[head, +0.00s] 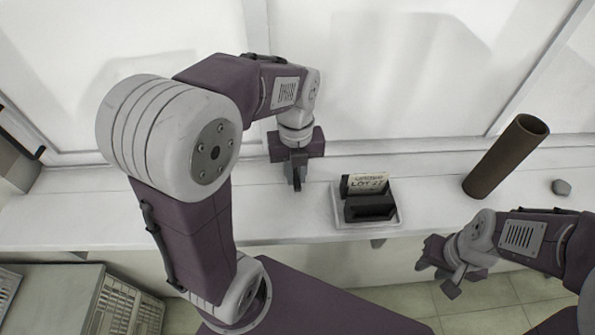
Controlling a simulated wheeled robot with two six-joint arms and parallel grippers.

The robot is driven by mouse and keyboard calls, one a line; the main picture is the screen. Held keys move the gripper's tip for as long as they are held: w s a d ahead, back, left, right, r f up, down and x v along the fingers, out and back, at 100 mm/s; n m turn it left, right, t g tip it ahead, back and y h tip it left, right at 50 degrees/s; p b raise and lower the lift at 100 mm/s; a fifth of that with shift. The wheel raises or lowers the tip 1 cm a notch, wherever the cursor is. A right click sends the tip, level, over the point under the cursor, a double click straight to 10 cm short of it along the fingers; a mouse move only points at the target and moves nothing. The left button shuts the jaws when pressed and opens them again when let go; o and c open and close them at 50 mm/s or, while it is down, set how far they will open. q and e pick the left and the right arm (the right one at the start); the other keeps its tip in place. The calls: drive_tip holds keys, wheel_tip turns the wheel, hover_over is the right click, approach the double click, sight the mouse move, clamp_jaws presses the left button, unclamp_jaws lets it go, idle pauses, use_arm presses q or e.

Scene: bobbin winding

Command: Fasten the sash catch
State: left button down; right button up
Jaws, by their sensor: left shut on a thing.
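My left gripper (296,182) points down over the white sill, close in front of the window's bottom rail. It is shut on a small dark thing, mostly hidden between the fingers; I cannot tell whether it is the sash catch. No sash catch can be made out elsewhere along the window frame (400,147). My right gripper (438,276) is at the lower right, in front of the sill's front edge and away from the window. Its fingers are apart and nothing shows between them.
A white tray (341,222) on the sill holds a black block (370,208) and a card marked LOT (366,184). Crates (125,305) are at the lower left. The sill's left stretch is clear.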

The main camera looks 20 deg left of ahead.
use_arm(q)
drive_tip(key=shift+s+a+m, duration=0.2)
drive_tip(key=shift+a+m, duration=0.1)
drive_tip(key=shift+m, duration=0.3)
drive_tip(key=c, duration=1.4)
unclamp_jaws()
drive_tip(key=shift+o, duration=0.2)
wheel_tip(320, 180, up, 9)
drive_tip(key=b, duration=0.1)
drive_tip(key=shift+r, duration=0.15)
